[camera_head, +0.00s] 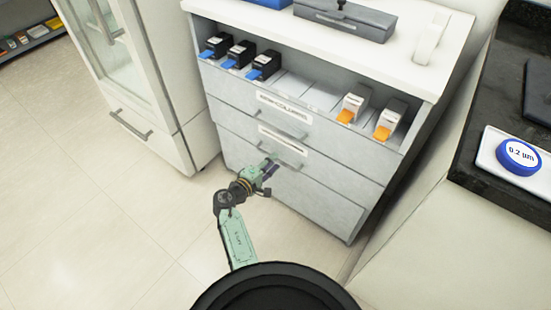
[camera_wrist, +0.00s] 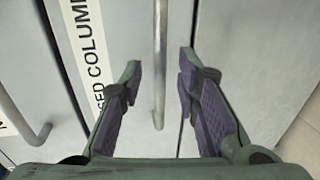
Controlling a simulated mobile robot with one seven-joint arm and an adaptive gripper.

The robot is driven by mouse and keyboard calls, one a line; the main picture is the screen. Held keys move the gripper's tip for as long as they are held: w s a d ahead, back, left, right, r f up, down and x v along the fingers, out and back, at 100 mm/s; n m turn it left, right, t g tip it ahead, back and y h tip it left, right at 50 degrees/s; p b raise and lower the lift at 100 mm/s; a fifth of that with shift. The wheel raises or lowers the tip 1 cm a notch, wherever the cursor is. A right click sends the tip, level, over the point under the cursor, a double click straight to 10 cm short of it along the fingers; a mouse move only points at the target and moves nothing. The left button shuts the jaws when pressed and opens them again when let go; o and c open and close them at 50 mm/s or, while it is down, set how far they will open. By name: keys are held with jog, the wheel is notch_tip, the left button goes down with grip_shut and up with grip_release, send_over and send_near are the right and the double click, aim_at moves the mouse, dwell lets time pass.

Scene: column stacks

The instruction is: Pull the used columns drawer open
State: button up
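The used columns drawer (camera_head: 335,178) is the second drawer of the grey cabinet and looks closed. Its label (camera_wrist: 88,45) reads partly "ED COLUM" in the wrist view. Its bar handle (camera_head: 290,163) also shows in the wrist view (camera_wrist: 160,60), running between my two fingers in the picture. My gripper (camera_head: 268,167) is open at the drawer front; in the wrist view (camera_wrist: 161,65) the fingers stand apart on either side of the bar, with gaps visible. How deep the bar sits between them I cannot tell.
An upper drawer with its own label and handle (camera_head: 280,130) is closed above. Blue-tipped cartridges (camera_head: 240,54) and orange-tipped ones (camera_head: 390,118) stand on the cabinet's shelf. A glass-door cabinet (camera_head: 120,85) stands left, a dark counter (camera_head: 490,165) right. The floor (camera_head: 100,220) is clear.

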jog(key=shift+x, duration=1.4)
jog(key=shift+c, duration=0.4)
grip_shut()
